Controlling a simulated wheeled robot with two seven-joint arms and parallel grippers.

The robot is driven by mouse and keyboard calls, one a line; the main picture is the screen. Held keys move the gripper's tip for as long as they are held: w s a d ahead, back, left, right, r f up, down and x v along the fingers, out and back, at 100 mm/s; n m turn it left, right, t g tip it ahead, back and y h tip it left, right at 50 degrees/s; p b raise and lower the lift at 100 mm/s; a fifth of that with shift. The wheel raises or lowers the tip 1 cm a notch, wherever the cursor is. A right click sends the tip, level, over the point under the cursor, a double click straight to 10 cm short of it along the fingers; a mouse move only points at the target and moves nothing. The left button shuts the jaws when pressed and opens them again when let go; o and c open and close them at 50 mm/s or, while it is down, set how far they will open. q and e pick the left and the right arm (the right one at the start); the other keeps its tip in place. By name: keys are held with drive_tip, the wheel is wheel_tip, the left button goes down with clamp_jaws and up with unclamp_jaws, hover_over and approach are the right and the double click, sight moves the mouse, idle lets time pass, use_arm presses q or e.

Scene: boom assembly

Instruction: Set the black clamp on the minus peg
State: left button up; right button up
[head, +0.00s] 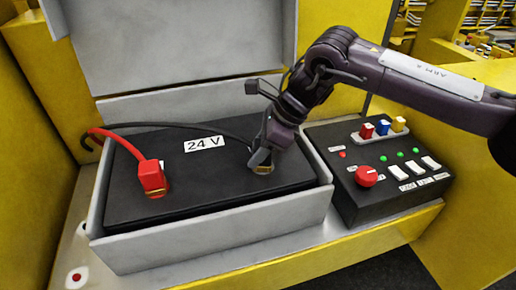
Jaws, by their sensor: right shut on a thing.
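The black battery (200,178) marked 24 V sits in an open grey box (220,232). My right gripper (262,158) comes in from the right, points down and is shut at the battery's right end. It holds the black clamp (263,147), which is mostly hidden by the fingers. A brass-coloured piece (263,169), probably the minus peg, shows right under the fingertips. I cannot tell whether the clamp is seated on it. A black cable (195,127) runs from the clamp along the back to the left. The red clamp (152,176) stands at the battery's left end. My left gripper is not in view.
The box's raised grey lid (180,40) stands behind the battery. A black control panel (375,170) with a red knob (367,176), switches and coloured blocks is close on the right. Yellow walls enclose the left side and back.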

drive_tip(key=shift+f, duration=0.1)
drive_tip(key=o, duration=1.3)
drive_tip(key=shift+o, duration=0.2)
drive_tip(key=shift+d+r+b, duration=0.2)
drive_tip(key=shift+b, duration=0.1)
drive_tip(key=b+v, duration=0.2)
drive_tip(key=v, duration=0.5)
drive_tip(key=shift+r, duration=0.15)
